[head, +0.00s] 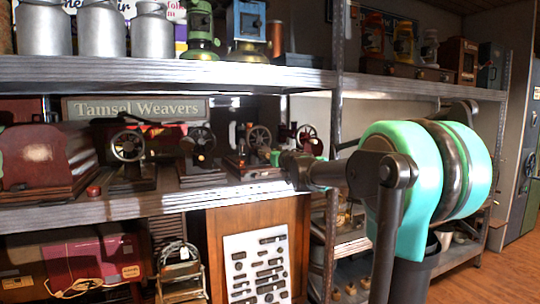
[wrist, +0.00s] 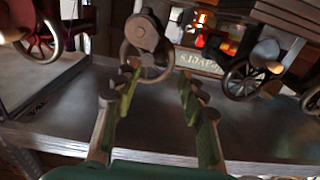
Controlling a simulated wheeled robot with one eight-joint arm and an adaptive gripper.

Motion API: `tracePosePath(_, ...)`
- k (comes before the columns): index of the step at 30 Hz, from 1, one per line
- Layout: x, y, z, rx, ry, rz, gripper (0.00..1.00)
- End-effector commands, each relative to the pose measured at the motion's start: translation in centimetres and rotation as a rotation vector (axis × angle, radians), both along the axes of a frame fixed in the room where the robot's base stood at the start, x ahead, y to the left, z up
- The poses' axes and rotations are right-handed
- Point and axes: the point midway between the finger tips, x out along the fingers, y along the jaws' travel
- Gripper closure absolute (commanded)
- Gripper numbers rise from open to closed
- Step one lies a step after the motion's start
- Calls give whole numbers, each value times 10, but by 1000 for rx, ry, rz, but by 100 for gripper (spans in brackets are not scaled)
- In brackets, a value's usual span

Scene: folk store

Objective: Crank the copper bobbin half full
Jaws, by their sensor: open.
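Several small hand-cranked winders stand in a row on the middle shelf in the head view. They include a black one with a spoked wheel (head: 128,146) at left, a dark one (head: 200,142) with a small orange-brown part, and one with a spoked wheel on a reddish wooden base (head: 258,140). I cannot tell for sure which carries the copper bobbin. My gripper (head: 277,158) is at the shelf's front by the reddish-based winder. In the wrist view my gripper (wrist: 157,75) is open, its green-padded fingers apart, with a dark rounded part and ring (wrist: 147,38) just beyond the tips.
The middle shelf (head: 150,205) has a free front strip. Its upper shelf (head: 160,70) bears milk cans and lanterns. A metal upright (head: 336,100) stands right of the winders, near my arm. A dark red wheel (wrist: 38,40) and a black wheel (wrist: 243,80) flank the fingers.

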Motion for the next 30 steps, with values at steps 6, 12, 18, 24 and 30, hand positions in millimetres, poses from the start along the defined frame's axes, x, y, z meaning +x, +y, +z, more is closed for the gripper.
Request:
tracePosePath(6,15,5,0,0,0,1,59)
tracePosePath(12,35,11,0,0,0,0,59)
tracePosePath(18,56,18,0,0,-1,-1,59)
tracePosePath(24,76,25,0,0,-1,-1,59)
tracePosePath(30,89,29,0,0,-1,-2,59)
